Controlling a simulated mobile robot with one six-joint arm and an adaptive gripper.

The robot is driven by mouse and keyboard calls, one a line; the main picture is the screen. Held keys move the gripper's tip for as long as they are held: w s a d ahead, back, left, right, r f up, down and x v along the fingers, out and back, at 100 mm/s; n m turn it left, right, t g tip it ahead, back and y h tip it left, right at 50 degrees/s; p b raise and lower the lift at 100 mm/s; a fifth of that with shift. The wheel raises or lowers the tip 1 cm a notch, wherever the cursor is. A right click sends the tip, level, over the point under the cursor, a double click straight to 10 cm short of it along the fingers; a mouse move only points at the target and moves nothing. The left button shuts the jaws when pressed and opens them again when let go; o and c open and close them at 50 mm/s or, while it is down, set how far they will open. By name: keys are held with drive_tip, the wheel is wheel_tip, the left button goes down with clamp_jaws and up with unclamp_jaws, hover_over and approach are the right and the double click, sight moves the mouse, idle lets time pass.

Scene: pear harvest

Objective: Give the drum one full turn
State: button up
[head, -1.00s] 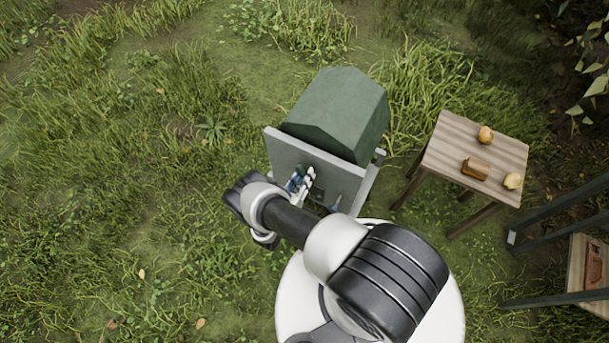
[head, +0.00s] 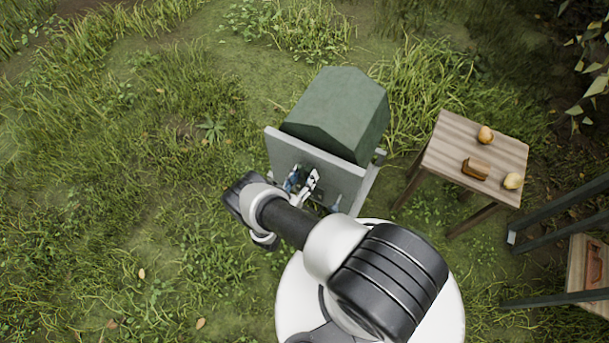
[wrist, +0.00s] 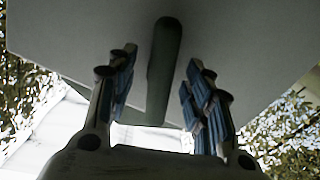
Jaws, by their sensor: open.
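The drum (head: 338,108) is a dark green, many-sided body behind a flat grey panel (head: 344,180) in the head view. The panel also fills the top of the wrist view (wrist: 80,35). A dark green handle (wrist: 164,75) stands against the panel in the wrist view, between my two fingers. My gripper (head: 303,182) is open at the panel's front face in the head view. In the wrist view, the blue-padded fingers of my gripper (wrist: 158,85) are on either side of the handle, with gaps on both sides. The handle is mostly hidden in the head view.
A wooden table (head: 447,150) stands right of the drum, with two round fruits (head: 486,134) (head: 513,181) and a brown block (head: 476,168) on it. Dark rails and a wooden crate (head: 577,276) are at the far right. Open grass lies to the left.

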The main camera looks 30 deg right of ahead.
drive_tip(key=v, duration=0.9)
drive_tip(key=shift+s+a, duration=0.2)
drive_tip(key=shift+a, duration=0.1)
drive_tip(key=shift+w+d+m+b, duration=0.45)
drive_tip(key=shift+m+b, duration=0.2)
drive_tip(key=shift+m, duration=5.15)
drive_tip(key=shift+w+d+m+b, duration=0.3)
drive_tip(key=shift+d+m+b, duration=0.3)
drive_tip(key=shift+m, duration=5.2)
drive_tip(key=shift+w+d+m+b, duration=0.45)
drive_tip(key=shift+m+b, duration=0.2)
drive_tip(key=shift+m, duration=5.15)
